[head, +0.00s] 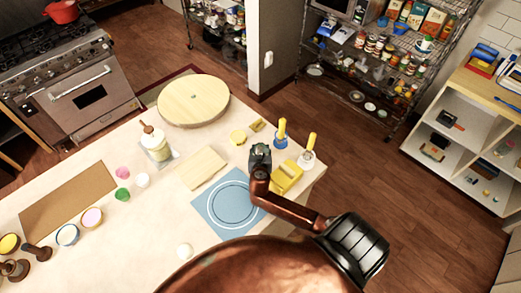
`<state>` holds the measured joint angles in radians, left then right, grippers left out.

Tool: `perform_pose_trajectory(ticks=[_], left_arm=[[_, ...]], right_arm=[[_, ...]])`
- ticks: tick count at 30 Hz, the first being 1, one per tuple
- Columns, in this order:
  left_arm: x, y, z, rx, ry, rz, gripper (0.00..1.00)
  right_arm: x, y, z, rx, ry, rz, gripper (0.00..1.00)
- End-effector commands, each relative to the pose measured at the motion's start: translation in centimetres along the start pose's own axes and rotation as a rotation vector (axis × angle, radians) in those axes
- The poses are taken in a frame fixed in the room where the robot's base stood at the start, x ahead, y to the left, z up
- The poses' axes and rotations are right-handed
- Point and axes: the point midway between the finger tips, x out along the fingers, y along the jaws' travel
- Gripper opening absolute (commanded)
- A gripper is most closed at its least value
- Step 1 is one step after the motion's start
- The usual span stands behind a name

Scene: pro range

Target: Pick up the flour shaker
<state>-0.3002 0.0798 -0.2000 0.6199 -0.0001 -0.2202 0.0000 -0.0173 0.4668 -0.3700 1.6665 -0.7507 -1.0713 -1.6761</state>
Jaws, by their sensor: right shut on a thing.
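My right gripper (261,154) is over the right part of the pale worktop (120,228), beyond the blue round-patterned mat (211,206). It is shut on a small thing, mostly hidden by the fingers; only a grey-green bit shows. From its place this looks like the flour shaker, but I cannot make out its shape or whether it touches the worktop. My left gripper is not in view.
A yellow block-like thing (287,178) sits close right of my gripper. Yellow-handled blue (280,141) and white (307,160) tools stand behind it. A pale board (204,169), jar (156,149) and round wooden board (193,101) lie left. My arm covers the front right edge.

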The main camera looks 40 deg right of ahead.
Motion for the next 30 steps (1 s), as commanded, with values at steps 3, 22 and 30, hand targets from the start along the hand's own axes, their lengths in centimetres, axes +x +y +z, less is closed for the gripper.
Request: perform_pose_trajectory(ticks=[3, 22, 30], left_arm=[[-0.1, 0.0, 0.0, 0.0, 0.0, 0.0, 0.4], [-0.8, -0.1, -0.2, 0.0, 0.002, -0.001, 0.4], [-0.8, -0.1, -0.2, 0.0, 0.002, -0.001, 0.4]], right_arm=[[-0.3, 0.1, 1.0, 0.003, -0.003, 0.002, 0.0], [-11.8, -1.8, 6.4, 0.002, 0.001, 0.003, 0.0], [-15.9, -2.7, 6.5, 0.001, 0.0, 0.001, 0.0]])
